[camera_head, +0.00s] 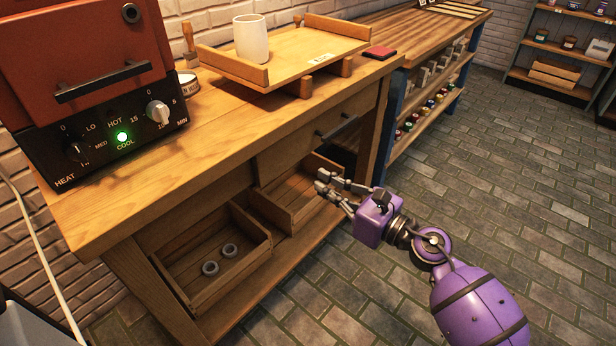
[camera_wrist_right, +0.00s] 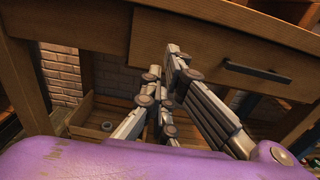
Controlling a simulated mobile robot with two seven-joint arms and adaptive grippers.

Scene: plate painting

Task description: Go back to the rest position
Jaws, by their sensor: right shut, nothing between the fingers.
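My right gripper (camera_head: 322,182) is at the end of the purple arm, in front of the wooden workbench (camera_head: 130,200). It is shut and empty. It is near the front of the bench, below the closed drawer (camera_head: 330,128) and by the lower wooden bin (camera_head: 300,205). In the right wrist view the grey fingers (camera_wrist_right: 168,85) reach up towards the bench front, left of the drawer's dark handle (camera_wrist_right: 257,74). I cannot tell from these views whether they touch the wood. My left gripper is not in view.
A red heater (camera_head: 75,65) with a lit green lamp stands on the bench. A white mug (camera_head: 251,40) stands on a wooden tray (camera_head: 330,50). A left bin (camera_head: 180,290) holds two grey rings. The brick floor (camera_head: 480,190) to the right is clear.

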